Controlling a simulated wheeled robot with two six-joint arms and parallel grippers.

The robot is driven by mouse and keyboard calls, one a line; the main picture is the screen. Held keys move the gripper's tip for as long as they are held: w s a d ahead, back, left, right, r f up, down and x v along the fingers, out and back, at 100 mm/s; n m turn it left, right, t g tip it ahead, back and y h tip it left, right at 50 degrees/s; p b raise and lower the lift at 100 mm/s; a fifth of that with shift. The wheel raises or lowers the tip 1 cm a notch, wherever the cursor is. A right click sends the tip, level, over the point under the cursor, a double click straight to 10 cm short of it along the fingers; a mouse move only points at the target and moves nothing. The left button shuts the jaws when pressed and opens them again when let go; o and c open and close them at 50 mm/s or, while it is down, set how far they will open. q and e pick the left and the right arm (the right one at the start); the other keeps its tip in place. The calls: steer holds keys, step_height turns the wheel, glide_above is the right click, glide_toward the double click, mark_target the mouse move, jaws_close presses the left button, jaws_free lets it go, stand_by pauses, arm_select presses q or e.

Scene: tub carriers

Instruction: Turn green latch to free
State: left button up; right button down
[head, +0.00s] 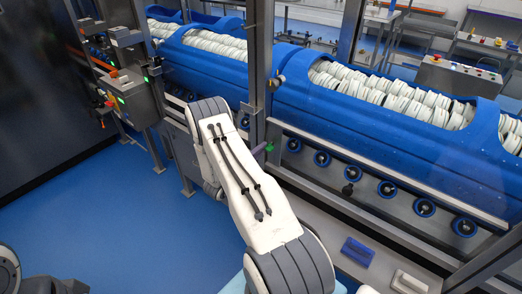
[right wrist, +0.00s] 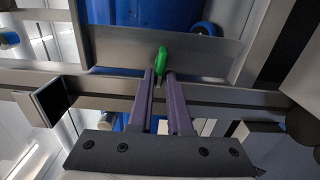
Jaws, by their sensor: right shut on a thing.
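The green latch (right wrist: 161,62) is small and stands at the steel rail below a blue tub carrier (right wrist: 132,10) in the right wrist view. My left gripper does not show.
Long blue tub carriers (head: 400,115) filled with white rolled pieces stand on blue rollers (head: 387,189) behind a steel frame. A steel post (head: 260,60) rises close to the latch. A blue block (head: 357,251) and a white block (head: 409,282) lie on the front ledge. The blue floor (head: 130,220) at left is clear.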

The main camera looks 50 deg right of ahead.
steer(key=shift+s+f, duration=0.1)
steer(key=shift+f, duration=0.05)
stand_by(0.5)
steer(key=c, duration=0.9)
jaws_free()
steer(key=a, duration=0.3)
steer(key=a+b, duration=0.1)
steer(key=a, duration=0.3)
steer(key=a+b, duration=0.1)
steer(key=a, duration=0.2)
steer(key=shift+s+a, duration=0.25)
steer(key=shift+s, duration=0.15)
